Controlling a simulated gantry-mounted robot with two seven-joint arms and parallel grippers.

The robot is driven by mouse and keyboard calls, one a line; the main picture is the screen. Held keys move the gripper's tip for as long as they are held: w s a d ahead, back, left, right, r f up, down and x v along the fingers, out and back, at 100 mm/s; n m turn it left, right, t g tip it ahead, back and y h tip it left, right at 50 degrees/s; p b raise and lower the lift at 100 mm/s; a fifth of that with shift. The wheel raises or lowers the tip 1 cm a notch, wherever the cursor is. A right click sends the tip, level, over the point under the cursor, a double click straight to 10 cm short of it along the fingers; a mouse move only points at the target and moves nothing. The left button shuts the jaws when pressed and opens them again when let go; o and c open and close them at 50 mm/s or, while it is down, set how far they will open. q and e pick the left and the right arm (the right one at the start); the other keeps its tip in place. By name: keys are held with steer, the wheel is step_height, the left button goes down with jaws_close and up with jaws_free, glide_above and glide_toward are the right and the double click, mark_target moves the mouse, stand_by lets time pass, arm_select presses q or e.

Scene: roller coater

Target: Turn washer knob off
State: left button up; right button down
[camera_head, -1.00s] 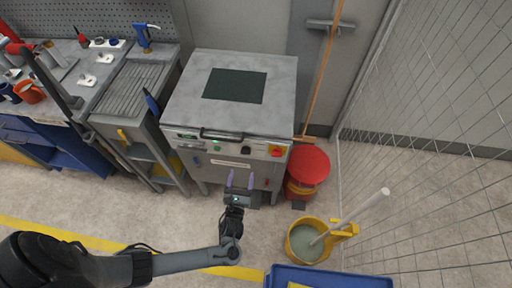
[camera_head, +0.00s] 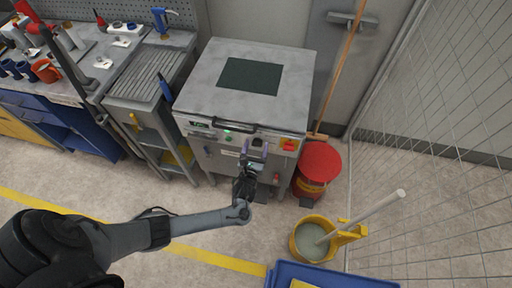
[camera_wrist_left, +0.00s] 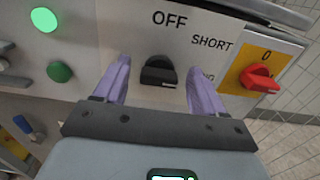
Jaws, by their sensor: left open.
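The washer (camera_head: 240,95) is a grey-topped machine with a front control panel. Its black knob (camera_wrist_left: 158,73) sits under the "OFF" label in the left wrist view, with "SHORT" to its upper right and a partly hidden label to its right. My left gripper (camera_wrist_left: 160,84) is open, with one purple finger on each side of the knob; I cannot tell whether they touch it. In the head view my left gripper (camera_head: 254,150) is in front of the panel and hides the knob. My right gripper is not in view.
A red switch (camera_wrist_left: 260,78) on a yellow plate is right of the knob. A lit green lamp (camera_wrist_left: 44,19) and a green button (camera_wrist_left: 60,72) are left. A red bin (camera_head: 318,165) and yellow mop bucket (camera_head: 318,238) stand right of the washer.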

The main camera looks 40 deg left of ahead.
arm_select(q)
steer(key=shift+c, duration=0.3)
steer(key=c, duration=1)
